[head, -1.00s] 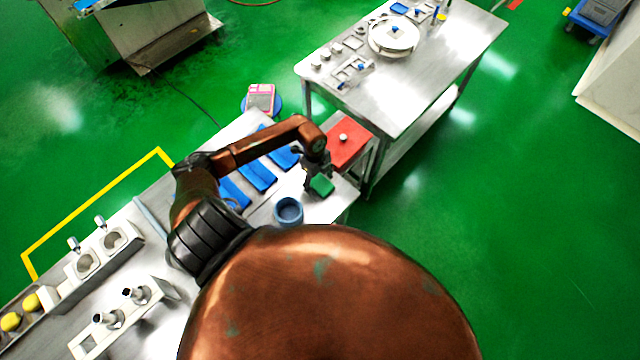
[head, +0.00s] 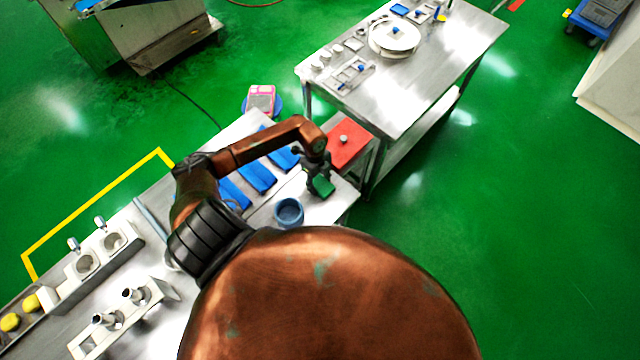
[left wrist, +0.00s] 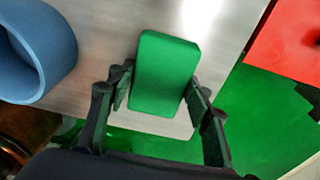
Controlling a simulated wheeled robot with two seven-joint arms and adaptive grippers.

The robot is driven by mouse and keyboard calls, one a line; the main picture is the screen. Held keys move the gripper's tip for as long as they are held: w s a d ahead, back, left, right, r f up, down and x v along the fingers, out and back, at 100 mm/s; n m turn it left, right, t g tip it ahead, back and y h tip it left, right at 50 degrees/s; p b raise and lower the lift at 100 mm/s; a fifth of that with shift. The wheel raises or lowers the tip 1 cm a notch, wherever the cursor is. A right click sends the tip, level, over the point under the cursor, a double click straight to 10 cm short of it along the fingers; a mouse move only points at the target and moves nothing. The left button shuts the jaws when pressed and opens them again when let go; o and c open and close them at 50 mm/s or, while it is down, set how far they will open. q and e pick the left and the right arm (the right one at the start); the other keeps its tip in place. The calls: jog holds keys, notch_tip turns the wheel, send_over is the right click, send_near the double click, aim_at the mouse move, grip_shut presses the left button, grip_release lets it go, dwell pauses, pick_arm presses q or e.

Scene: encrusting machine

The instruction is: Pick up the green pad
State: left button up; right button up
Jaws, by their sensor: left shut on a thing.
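The green pad (head: 323,186) is at the right end of the steel table, below my left gripper (head: 315,178). In the left wrist view the green pad (left wrist: 165,74) sits between the two dark fingers of my left gripper (left wrist: 160,98), which are shut on its sides. Whether the pad is clear of the table top cannot be told for certain. My right gripper is not in view.
A blue cup (head: 289,212) stands close to the left of the pad, and also shows in the left wrist view (left wrist: 32,48). Blue cloths (head: 257,177) lie behind. A red-topped stand (head: 349,146) and a second steel table (head: 420,70) are beyond.

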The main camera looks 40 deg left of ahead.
aim_at(320, 183)
pick_arm(q)
jog(key=shift+r, duration=0.3)
jog(key=shift+w+a+r+b, duration=0.1)
jog(key=shift+a+r+b, duration=0.1)
jog(key=shift+r+b, duration=0.75)
jog(key=s+a+r+b, duration=0.1)
jog(key=a+r+b, duration=0.2)
jog(key=a+r, duration=0.7)
jog(key=a, duration=0.3)
jog(key=shift+a+r, duration=0.15)
jog(key=shift+a, duration=0.15)
jog(key=o, duration=0.3)
jog(key=c, duration=0.4)
jog(key=shift+s+r, duration=0.1)
